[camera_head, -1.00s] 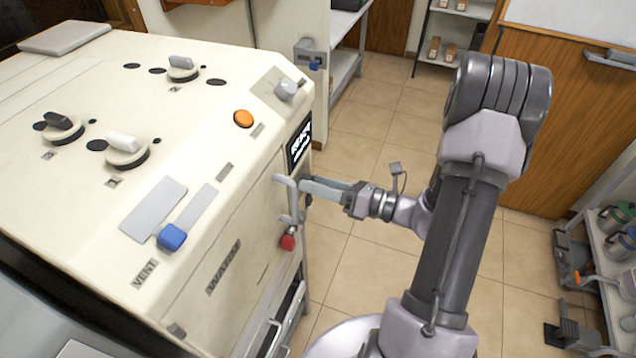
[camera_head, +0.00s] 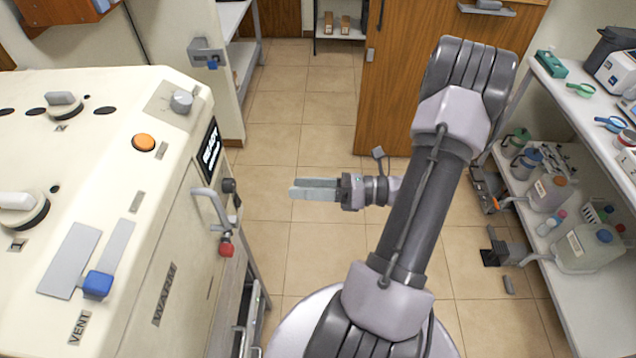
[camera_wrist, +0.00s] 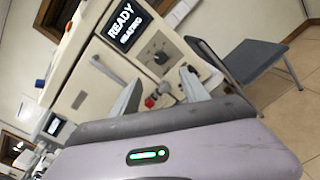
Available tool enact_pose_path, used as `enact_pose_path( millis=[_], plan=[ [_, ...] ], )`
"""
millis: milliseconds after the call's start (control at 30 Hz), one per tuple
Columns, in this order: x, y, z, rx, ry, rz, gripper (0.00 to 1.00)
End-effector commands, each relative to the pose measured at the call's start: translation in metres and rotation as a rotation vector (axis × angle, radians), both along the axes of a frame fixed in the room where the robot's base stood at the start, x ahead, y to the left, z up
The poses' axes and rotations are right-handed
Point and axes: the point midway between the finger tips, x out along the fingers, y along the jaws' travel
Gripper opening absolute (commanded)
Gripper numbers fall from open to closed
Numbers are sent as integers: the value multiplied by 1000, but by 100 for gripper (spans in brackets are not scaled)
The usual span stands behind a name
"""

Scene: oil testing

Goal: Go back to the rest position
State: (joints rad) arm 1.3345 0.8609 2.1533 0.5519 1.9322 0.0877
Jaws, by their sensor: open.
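My gripper (camera_head: 298,189) is in free air over the tiled floor, right of the cream testing machine (camera_head: 150,230). It points left toward the machine's front and is clear of it in the head view. In the wrist view my gripper (camera_wrist: 160,93) has its two fingers apart with nothing between them. The machine's front handle (camera_head: 207,204) and red knob (camera_head: 226,246) lie left of the fingertips. The wrist view shows the machine's display (camera_wrist: 123,25) reading READY, with a second, blurred line below it.
A shelf unit (camera_head: 575,300) with cans and jugs stands at the right. A wooden cabinet (camera_head: 400,80) stands behind my arm. The tiled floor (camera_head: 285,130) between machine and cabinet is clear. A grey chair (camera_wrist: 255,60) shows in the wrist view.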

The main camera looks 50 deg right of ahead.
Motion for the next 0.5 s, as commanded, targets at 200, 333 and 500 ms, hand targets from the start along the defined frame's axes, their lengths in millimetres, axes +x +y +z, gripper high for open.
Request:
enact_pose_path(
  millis=[200, 333, 500],
  plan=[
    [-24, -17, 1, 1, 1, 0, 53],
    [-26, -19, 1, 1, 1, 0, 53],
    [-26, -18, 0, 0, 1, 1, 53]
  ],
)
